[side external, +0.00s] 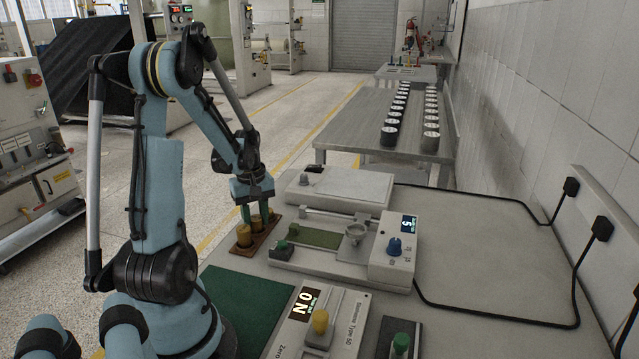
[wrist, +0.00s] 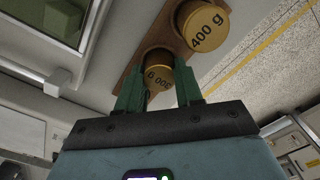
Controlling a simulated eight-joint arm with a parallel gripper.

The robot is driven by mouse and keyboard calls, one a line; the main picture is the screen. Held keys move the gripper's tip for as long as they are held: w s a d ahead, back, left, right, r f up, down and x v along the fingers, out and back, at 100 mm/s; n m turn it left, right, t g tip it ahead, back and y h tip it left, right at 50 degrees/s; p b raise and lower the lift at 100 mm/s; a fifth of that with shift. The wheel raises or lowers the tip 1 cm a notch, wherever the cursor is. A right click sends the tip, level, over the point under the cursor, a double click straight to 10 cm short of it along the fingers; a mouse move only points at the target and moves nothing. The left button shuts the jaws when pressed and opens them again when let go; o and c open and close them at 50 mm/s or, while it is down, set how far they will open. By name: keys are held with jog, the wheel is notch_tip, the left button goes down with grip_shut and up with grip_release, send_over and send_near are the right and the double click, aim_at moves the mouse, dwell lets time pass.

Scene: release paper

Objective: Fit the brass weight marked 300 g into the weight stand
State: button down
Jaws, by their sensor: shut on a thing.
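The brass weight marked 300 g (wrist: 158,72) is between the two green fingers of my gripper (wrist: 158,88), its marking upside down in the wrist view. The fingers are shut on it. The brown weight stand (wrist: 130,78) lies under it; whether the weight is fully seated or slightly raised I cannot tell. A brass weight marked 400 g (wrist: 204,25) is beside it on the stand. In the side view my gripper (side external: 254,211) points down over the stand (side external: 257,243), and a brass weight (side external: 243,236) shows at its near end. The fingers partly hide the others.
A green mat (side external: 238,300) and a scale with a brass-coloured cylinder (side external: 320,321) are nearer the camera.

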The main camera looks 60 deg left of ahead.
aim_at(256, 218)
jog(key=shift+f, duration=0.1)
jog(key=c, duration=0.7)
grip_release()
jog(key=shift+c, duration=0.2)
notch_tip(256, 218, up, 12)
jog(key=w+d+m+t, duration=0.3)
jog(key=d+m, duration=0.6)
jog(key=d, duration=0.6)
jog(key=w+d+m+t, duration=0.4)
jog(key=d+m, duration=0.5)
jog(key=d, duration=0.6)
jog(key=shift+w+r, duration=0.2)
jog(key=shift+w, duration=0.2)
